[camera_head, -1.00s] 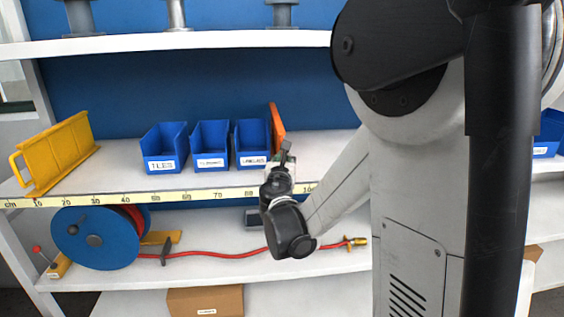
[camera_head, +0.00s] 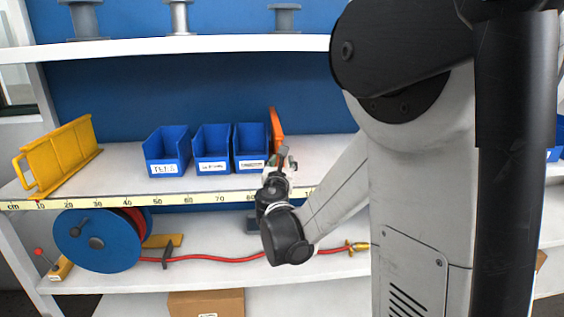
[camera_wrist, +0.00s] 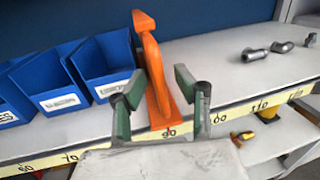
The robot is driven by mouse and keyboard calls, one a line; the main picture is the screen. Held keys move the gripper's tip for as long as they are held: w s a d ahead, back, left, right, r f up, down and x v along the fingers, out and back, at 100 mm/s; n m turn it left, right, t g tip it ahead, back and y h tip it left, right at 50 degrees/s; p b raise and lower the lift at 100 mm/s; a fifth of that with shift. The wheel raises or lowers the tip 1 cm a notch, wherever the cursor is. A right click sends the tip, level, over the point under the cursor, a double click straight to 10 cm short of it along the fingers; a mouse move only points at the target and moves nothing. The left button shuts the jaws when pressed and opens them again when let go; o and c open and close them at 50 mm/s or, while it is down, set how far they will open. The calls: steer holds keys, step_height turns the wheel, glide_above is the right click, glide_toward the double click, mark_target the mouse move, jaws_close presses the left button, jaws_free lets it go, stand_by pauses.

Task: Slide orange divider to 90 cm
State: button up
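The orange divider (camera_wrist: 153,75) stands upright on the middle shelf, just right of the blue bins. Its foot is by the 90 mark (camera_wrist: 169,132) on the yellow scale strip in the wrist view. In the head view the divider (camera_head: 276,128) is partly hidden behind my gripper (camera_head: 283,160). In the wrist view my gripper (camera_wrist: 158,96) is open, with one green-padded finger on each side of the divider. Gaps show beside the divider, and I cannot tell whether either finger touches it.
Several blue bins (camera_head: 212,150) stand left of the divider, the nearest close beside it. A yellow rack (camera_head: 62,155) is at the far left. Grey pipe fittings (camera_wrist: 283,47) lie farther right, with clear shelf between. A hose reel (camera_head: 97,240) is below; another shelf (camera_head: 180,47) is above.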

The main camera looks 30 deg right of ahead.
steer(key=v, duration=1.1)
steer(key=shift+s+a, duration=0.2)
steer(key=s+a+f+m+g+y+b, duration=0.1)
steer(key=s+a+f+m+g+y, duration=0.1)
steer(key=s+m, duration=0.5)
steer(key=s+a+f+m+g+y, duration=0.3)
steer(key=s+a+m, duration=0.4)
steer(key=m, duration=0.5)
steer(key=s+a+f+m+g+y+b, duration=0.1)
steer(key=s+a+f+m+g+y, duration=0.1)
steer(key=s+a+m+y, duration=0.3)
steer(key=s+f+m, duration=0.1)
steer(key=s+m, duration=0.2)
steer(key=m, duration=0.2)
steer(key=shift+f+g+b, duration=0.3)
steer(key=shift+f+g, duration=0.1)
steer(key=shift+a, duration=0.15)
